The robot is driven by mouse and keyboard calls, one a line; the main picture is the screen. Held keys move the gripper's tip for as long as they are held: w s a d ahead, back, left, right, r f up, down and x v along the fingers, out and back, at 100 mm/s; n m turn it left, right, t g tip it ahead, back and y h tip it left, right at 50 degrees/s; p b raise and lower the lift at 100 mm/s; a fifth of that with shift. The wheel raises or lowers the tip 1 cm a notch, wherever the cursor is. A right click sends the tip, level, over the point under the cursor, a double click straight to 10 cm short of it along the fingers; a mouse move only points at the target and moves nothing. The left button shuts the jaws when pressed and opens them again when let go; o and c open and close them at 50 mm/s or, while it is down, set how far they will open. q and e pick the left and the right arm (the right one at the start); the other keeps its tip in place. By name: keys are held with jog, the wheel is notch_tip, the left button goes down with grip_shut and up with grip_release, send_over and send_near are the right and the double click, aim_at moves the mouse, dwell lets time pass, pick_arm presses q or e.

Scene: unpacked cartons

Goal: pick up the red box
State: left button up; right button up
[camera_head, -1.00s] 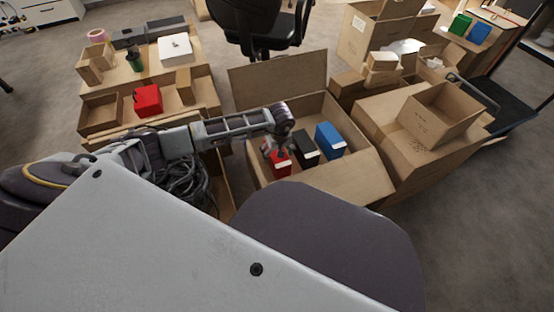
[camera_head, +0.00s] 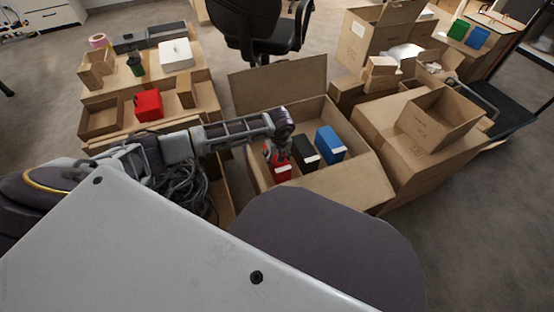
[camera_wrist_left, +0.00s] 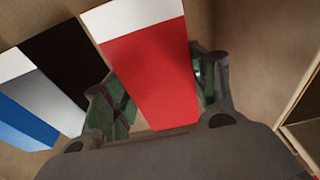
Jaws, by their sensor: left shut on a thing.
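The red box (camera_head: 282,172) stands in the open carton (camera_head: 349,183), at the left end of a row with a black box (camera_head: 305,152) and a blue box (camera_head: 329,144). My left gripper (camera_head: 277,157) reaches down into the carton and is shut on the red box. In the left wrist view the red box (camera_wrist_left: 152,75), with a white band at one end, sits between the two fingers of the left gripper (camera_wrist_left: 152,95). The gripper covers part of the box in the head view. My right gripper is not in view.
The black box (camera_wrist_left: 66,66) and blue box (camera_wrist_left: 22,126) stand close beside the red one. The carton's raised back flap (camera_head: 278,84) is behind my arm. Another red box (camera_head: 148,105) lies on the left among cartons. A smaller open carton (camera_head: 438,117) stands at right.

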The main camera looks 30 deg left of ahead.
pick_arm(q)
notch_tip(320, 180, up, 9)
jog(key=p, duration=0.3)
jog(key=shift+r+p, duration=0.1)
jog(key=shift+p, duration=0.3)
jog(key=shift+r, duration=0.4)
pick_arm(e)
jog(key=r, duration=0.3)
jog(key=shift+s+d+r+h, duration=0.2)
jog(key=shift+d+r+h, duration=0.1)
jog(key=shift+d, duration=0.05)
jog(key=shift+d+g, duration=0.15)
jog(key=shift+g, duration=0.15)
